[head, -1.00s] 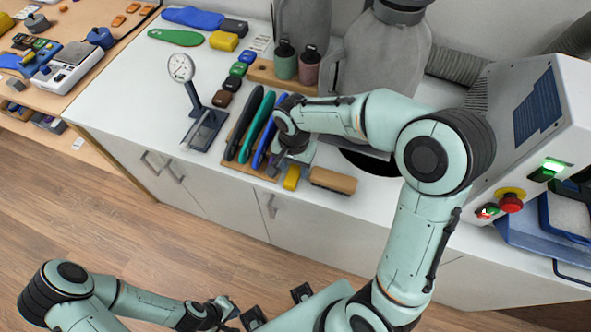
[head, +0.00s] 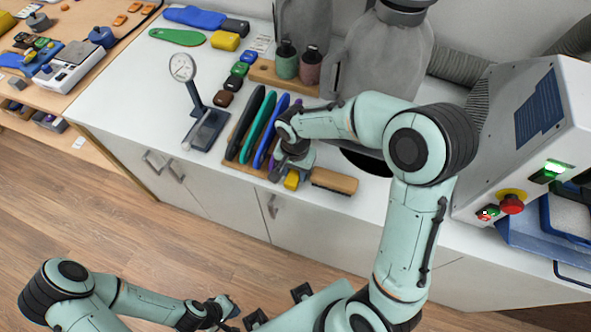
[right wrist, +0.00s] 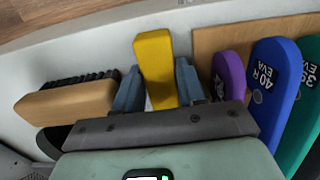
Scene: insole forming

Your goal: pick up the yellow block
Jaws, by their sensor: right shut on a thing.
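The yellow block (head: 292,180) is at the front edge of the white counter, between the colored insoles and a wooden brush. In the right wrist view the same block (right wrist: 154,58) stands out between the two fingers, its lower part hidden by the gripper. My right gripper (head: 294,168) is over the block and shut on it. The fingers (right wrist: 158,92) are on either side of the block in the right wrist view. My left gripper (head: 226,309) is low in the head view, away from the counter. Its jaw state is too small to tell.
Blue (right wrist: 275,85), purple (right wrist: 229,74) and green insoles lie on a wooden board beside the block. The brush (head: 333,181) is close on its other side. A dial gauge stand (head: 188,80) is further left.

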